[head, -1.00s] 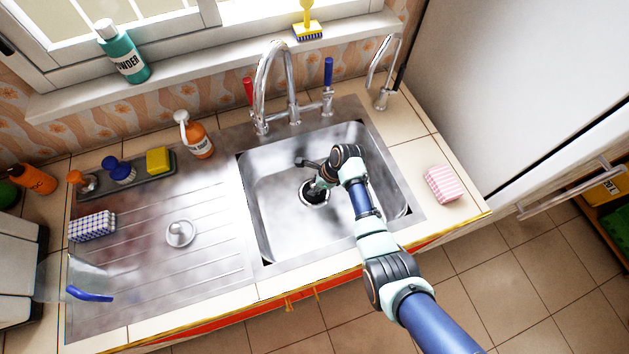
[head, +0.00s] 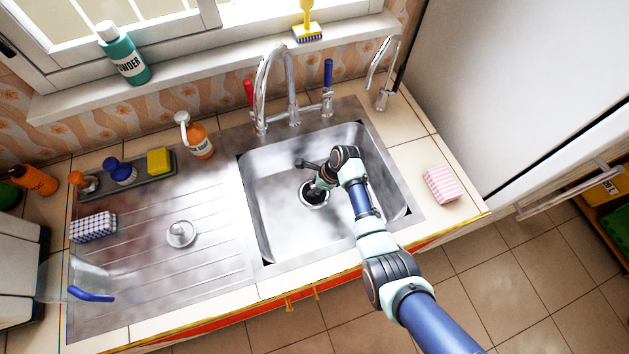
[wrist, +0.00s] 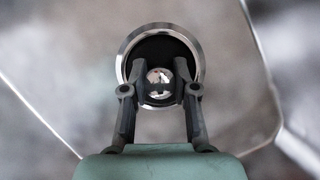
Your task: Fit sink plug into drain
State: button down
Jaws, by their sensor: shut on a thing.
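The drain (head: 314,203) is a round chrome-rimmed opening in the floor of the sink, and its rim (wrist: 122,58) rings the view from my wrist. My gripper (head: 319,186) is down in the sink, over the drain. In the wrist view my gripper (wrist: 160,80) is closed on a small shiny knob (wrist: 159,76), which I take to be the plug's. The knob lies within the drain ring, with black around it. I cannot tell whether that black is the plug's body or the dark opening, nor how deep the plug sits.
A round pale metal piece with a knob (head: 181,233) lies on the ridged drainboard (head: 215,262). A tall faucet (head: 262,85) stands behind the basin. A soap bottle (head: 199,140) and a pink striped sponge (head: 440,184) flank the sink. The basin floor around the drain is clear.

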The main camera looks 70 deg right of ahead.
jog(key=shift+f, duration=0.45)
dwell(0.8)
jog(key=c, duration=0.8)
grip_release()
jog(key=v, duration=1.2)
